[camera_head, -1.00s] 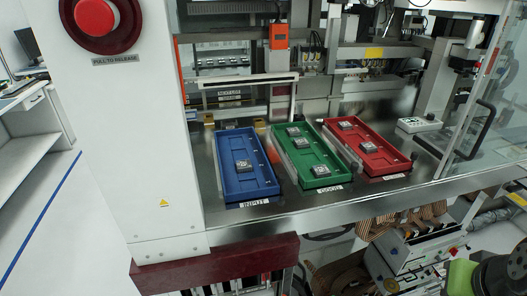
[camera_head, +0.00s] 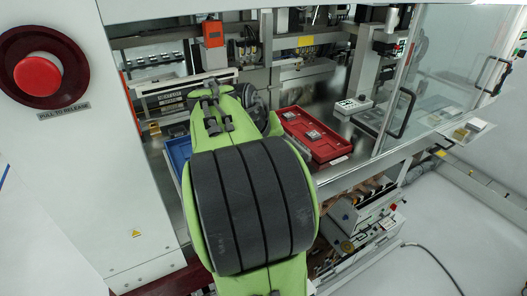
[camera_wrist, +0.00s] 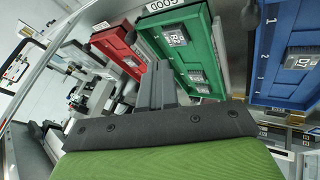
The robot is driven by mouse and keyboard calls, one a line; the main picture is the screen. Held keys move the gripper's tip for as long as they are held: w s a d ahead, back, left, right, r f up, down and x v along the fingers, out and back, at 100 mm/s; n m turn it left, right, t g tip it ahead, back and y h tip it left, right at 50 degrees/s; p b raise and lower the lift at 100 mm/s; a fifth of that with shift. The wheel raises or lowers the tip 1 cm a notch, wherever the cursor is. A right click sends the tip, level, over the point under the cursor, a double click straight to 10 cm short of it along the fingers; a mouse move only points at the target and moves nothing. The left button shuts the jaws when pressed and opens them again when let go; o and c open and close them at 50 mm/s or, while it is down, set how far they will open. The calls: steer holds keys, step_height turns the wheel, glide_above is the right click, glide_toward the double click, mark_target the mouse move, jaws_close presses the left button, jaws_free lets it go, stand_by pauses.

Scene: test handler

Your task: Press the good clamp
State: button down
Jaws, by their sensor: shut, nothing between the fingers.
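The green tray (camera_wrist: 193,22) labelled GOOD shows in the wrist view with dark chips in it; in the head view my arm hides it. My gripper (camera_wrist: 160,70) is shut and empty. In the wrist view its fingers overlap the edge of the green tray, on the side facing the red tray; I cannot tell whether they touch anything. I cannot make out the good clamp in either view; the fingers or arm may hide it.
The red tray (camera_head: 331,151) lies to the right of my arm in the head view and left of the fingers in the wrist view (camera_wrist: 121,56). The blue tray (camera_head: 178,151) is partly hidden by my arm. A glass door with a black handle (camera_head: 402,113) stands at right.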

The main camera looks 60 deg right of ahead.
steer(key=x, duration=0.3)
steer(key=b+x, duration=0.1)
steer(key=x, duration=0.2)
steer(key=b+x, duration=0.1)
steer(key=x, duration=0.2)
steer(key=shift+s+d+f, duration=0.15)
steer(key=shift+s+f, duration=0.1)
steer(key=d, duration=0.1)
steer(key=s+d, duration=0.1)
steer(key=d, duration=0.1)
steer(key=shift+s+d+f, duration=0.1)
steer(key=shift+s+f, duration=0.15)
steer(key=shift+s, duration=0.1)
steer(key=shift+s+d, duration=0.25)
steer(key=shift+w, duration=0.1)
